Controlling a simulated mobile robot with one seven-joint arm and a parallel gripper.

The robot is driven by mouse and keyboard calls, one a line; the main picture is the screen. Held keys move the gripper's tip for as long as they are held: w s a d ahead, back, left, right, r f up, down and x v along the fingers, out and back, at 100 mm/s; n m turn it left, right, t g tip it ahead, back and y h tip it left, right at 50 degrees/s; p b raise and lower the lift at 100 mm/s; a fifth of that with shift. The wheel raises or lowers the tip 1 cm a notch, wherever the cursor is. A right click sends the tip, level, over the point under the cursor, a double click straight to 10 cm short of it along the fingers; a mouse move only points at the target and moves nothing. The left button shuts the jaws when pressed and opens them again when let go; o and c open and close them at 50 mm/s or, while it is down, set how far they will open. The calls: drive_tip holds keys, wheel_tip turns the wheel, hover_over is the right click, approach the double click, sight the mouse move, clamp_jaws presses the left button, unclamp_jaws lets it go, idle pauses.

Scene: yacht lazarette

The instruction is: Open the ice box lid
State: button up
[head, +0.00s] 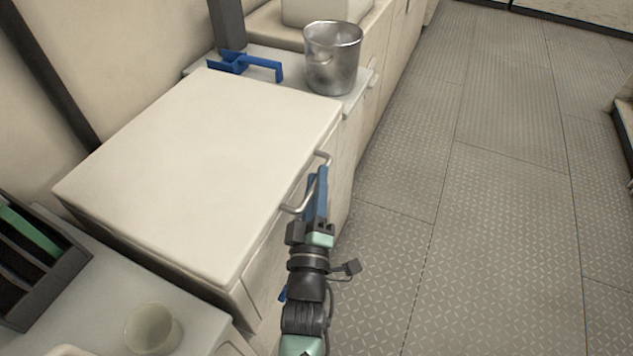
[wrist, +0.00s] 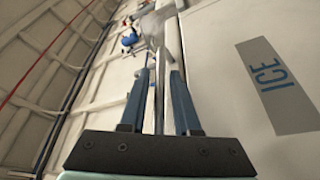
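The ice box lid (head: 200,165) is a broad cream slab lying flat and closed on its cabinet. A metal bar handle (head: 287,209) runs along its right edge. My gripper (head: 317,185) is at this handle, with its blue fingers pointing up along it. In the wrist view my gripper (wrist: 160,85) has its two fingers apart, and the handle bar (wrist: 159,75) lies between them. Slim gaps seem to show beside the bar, so it looks ungripped. The front panel has a grey label reading ICE (wrist: 272,82).
A metal pot (head: 333,58) and a blue bracket-like item (head: 245,65) stand on the counter behind the lid. A pale cup (head: 152,328) and a dark slotted rack (head: 35,262) are at the near left. The patterned floor (head: 480,200) to the right is clear.

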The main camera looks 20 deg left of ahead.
clamp_jaws()
idle(1.1)
